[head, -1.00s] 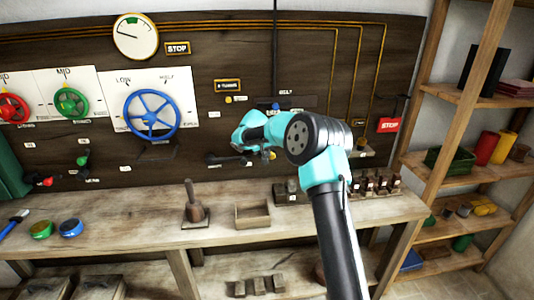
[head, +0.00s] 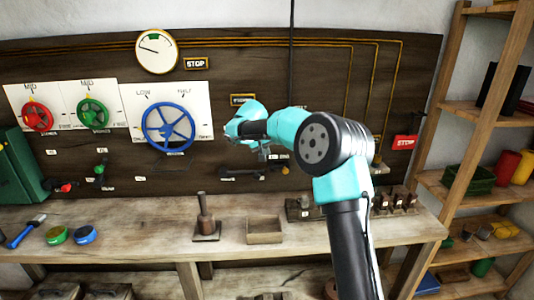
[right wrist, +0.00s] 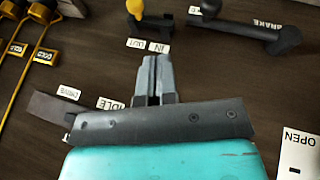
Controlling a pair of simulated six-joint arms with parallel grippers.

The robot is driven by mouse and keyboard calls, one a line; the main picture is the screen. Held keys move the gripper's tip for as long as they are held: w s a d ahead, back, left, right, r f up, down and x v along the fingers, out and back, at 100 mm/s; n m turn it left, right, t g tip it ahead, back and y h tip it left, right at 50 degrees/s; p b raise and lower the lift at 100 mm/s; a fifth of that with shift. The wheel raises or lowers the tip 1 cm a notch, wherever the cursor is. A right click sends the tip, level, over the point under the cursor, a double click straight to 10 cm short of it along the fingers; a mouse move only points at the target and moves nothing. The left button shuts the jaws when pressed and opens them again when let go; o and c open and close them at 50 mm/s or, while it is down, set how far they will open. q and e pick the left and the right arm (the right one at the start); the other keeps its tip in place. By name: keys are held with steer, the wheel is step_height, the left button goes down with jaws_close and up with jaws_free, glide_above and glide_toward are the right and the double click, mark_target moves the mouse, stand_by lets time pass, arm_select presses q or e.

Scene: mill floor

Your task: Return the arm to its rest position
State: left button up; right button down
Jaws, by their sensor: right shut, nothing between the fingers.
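My right arm reaches up from the bottom of the head view, with teal and black links. Its gripper (head: 264,152) is in front of the dark wall panel (head: 225,75), just above a dark lever (head: 240,174). In the right wrist view the two grey fingers (right wrist: 153,78) are together with nothing between them. They point at the panel, near small labels. No contact with a control is visible. My left gripper is not in view.
The panel carries a blue wheel (head: 168,127), a green wheel (head: 92,113), a red wheel (head: 38,117) and a gauge (head: 156,52). Below, a wooden bench (head: 130,225) holds a wooden box (head: 265,237) and a plunger-like tool (head: 205,222). Shelves (head: 480,108) stand at right.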

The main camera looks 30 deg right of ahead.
stand_by(0.3)
steer(key=s+a+f+n+g+y, duration=0.1)
steer(key=s+a+f+n+y, duration=0.15)
steer(key=s+a+f, duration=0.6)
steer(key=s+a+f+n+y, duration=0.2)
steer(key=s+a+f+y, duration=0.3)
steer(key=f, duration=0.6)
steer(key=s+a+f+n+g, duration=0.1)
steer(key=s+a+f+n, duration=0.1)
steer(key=s+a+f, duration=0.5)
steer(key=s+a+f+m+y, duration=0.1)
steer(key=s+f+m, duration=0.4)
steer(key=s+f, duration=1.2)
steer(key=shift+s+a+f, duration=0.3)
steer(key=shift+f, duration=0.3)
steer(key=shift+y, duration=0.25)
